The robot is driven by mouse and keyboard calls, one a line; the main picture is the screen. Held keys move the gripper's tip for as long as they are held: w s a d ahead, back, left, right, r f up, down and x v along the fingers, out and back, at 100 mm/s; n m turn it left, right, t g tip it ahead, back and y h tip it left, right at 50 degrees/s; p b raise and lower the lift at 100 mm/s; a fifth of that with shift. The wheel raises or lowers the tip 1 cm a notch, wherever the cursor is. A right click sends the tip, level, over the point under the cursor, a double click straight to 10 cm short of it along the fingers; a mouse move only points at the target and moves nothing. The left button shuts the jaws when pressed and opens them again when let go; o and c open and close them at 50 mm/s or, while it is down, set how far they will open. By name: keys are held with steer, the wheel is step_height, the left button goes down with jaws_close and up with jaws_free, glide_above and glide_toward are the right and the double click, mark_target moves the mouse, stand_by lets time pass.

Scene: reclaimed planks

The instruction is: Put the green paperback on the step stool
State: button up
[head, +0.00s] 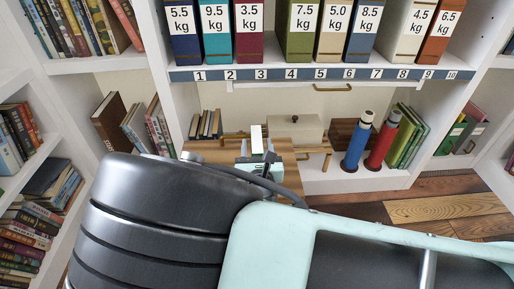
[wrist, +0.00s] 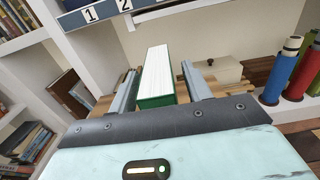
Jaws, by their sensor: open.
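The green paperback (wrist: 157,75) stands upright between the two grey fingers of my gripper (wrist: 159,68) in the wrist view, white page edges up and green cover showing low. The fingers are open, with a visible gap on at least the right side. In the head view the book's pale edge (head: 257,139) shows just beyond my gripper (head: 258,161); my arm hides much of the area in front. A wooden plank surface (head: 215,152) lies below them. A light wooden piece (head: 325,147), possibly part of the step stool, shows to the right; I cannot tell for sure.
A cream box with a knob (head: 294,130) stands behind. A numbered shelf edge (head: 320,73) with heavy binders overhangs the spot. White bookshelves flank both sides.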

steer(key=s+p, duration=0.2)
steer(key=s, duration=0.9)
steer(key=s+d+r+m+g+h, duration=0.2)
steer(key=s+d+m+g+h, duration=0.2)
steer(key=d+m+g+h, duration=0.25)
steer(key=s+d+r+m+g+h, duration=0.35)
steer(key=d+m+g, duration=0.25)
steer(key=d+m, duration=0.25)
steer(key=s+a+r+m+g+y, duration=0.5)
steer(key=s+r+m+y, duration=0.4)
steer(key=m, duration=0.4)
steer(key=shift+s+a+r+y, duration=0.15)
steer(key=shift+s+r+y, duration=0.25)
steer(key=shift+r+y, duration=0.55)
steer(key=shift+f+g, duration=0.2)
steer(key=shift+g, duration=0.05)
step_height(320, 180, up, 27)
steer(key=p, duration=2.7)
steer(key=shift+p, duration=0.3)
steer(key=shift+r, duration=0.1)
